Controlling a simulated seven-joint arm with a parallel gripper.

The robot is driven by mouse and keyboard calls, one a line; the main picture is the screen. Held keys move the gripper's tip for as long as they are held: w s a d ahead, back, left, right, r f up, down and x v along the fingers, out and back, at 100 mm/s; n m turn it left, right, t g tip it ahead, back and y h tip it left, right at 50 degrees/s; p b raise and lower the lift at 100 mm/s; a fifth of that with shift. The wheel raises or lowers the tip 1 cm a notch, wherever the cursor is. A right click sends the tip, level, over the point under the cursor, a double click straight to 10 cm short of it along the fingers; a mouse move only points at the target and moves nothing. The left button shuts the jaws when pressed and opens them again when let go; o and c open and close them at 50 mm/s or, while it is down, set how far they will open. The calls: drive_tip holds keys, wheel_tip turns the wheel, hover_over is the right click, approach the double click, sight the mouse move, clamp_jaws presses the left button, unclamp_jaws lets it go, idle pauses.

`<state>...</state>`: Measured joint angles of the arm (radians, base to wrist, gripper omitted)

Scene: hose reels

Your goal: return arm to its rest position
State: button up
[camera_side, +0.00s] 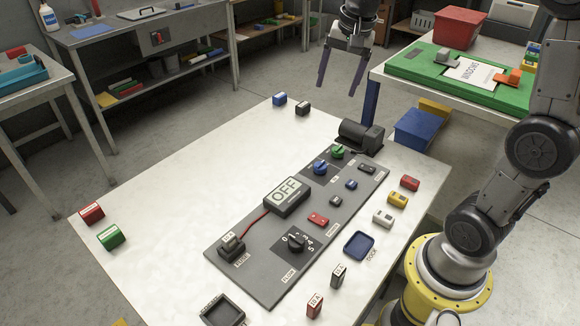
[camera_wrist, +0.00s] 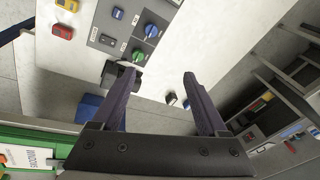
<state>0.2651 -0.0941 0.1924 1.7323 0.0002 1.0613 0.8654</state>
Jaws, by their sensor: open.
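My gripper (camera_side: 341,70) hangs high above the far end of the white table (camera_side: 170,190) in the side view, pointing down. Its two purple fingers are apart, with nothing between them. In the wrist view my gripper (camera_wrist: 160,82) is also open and empty, with the table's far end beyond the fingertips. The grey panel (camera_side: 250,239) lies on the table well below and in front of the gripper. It carries an OFF sign box (camera_side: 287,196), a green knob (camera_side: 338,151), a blue knob (camera_side: 320,167) and a black numbered dial (camera_side: 295,242).
A black device (camera_side: 360,136) stands at the panel's far end. Small blocks sit around it, including a blue block (camera_side: 279,99) and a red block (camera_side: 91,212). A green board (camera_side: 420,66) with a red bin (camera_side: 458,27) is on the right table. Open floor lies left.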

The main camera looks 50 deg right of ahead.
drive_tip(key=s+a+r+n+t, duration=0.25)
drive_tip(key=s+a+n, duration=0.45)
drive_tip(key=s, duration=0.6)
drive_tip(key=s+a+f+n, duration=0.2)
drive_tip(key=s+f+n, duration=0.3)
drive_tip(key=s+n, duration=0.1)
drive_tip(key=shift+s+a+f+y, duration=0.25)
drive_tip(key=shift+a+f+y, duration=0.1)
drive_tip(key=shift+f+y, duration=0.05)
